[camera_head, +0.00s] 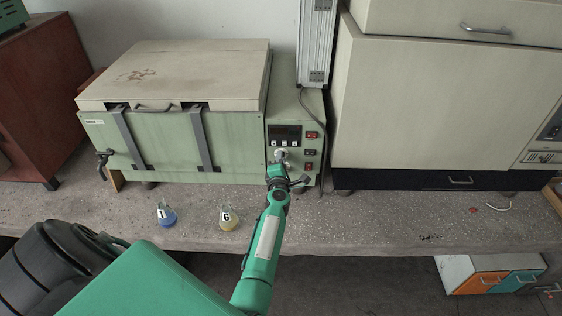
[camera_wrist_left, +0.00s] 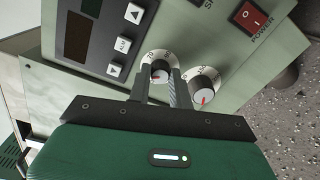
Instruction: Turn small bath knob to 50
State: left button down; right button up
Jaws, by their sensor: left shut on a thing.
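The green bath (camera_head: 175,140) stands at the back left of the bench, with its control panel on its right side. My left gripper (camera_head: 280,162) reaches the lower part of that panel. In the left wrist view, its two fingers (camera_wrist_left: 158,88) stand on either side of the small bath knob (camera_wrist_left: 160,68) and are shut on it. The knob is grey with a white numbered dial ring, and the fingers partly hide it. The exact dial reading is too small to tell. A second grey knob (camera_wrist_left: 203,84) with a red pointer sits just right of the fingers, free. My right gripper is not in view.
Red switches (camera_head: 310,135) line the panel's right edge; a red power switch (camera_wrist_left: 250,15) shows close by. Flasks with blue (camera_head: 167,215) and yellow (camera_head: 228,217) contents stand in front of the bath. A large beige cabinet (camera_head: 430,110) stands right. The front right bench is mostly clear.

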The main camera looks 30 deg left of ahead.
pick_arm(q)
jog(key=c, duration=1.3)
grip_release()
jog(key=shift+o, duration=0.2)
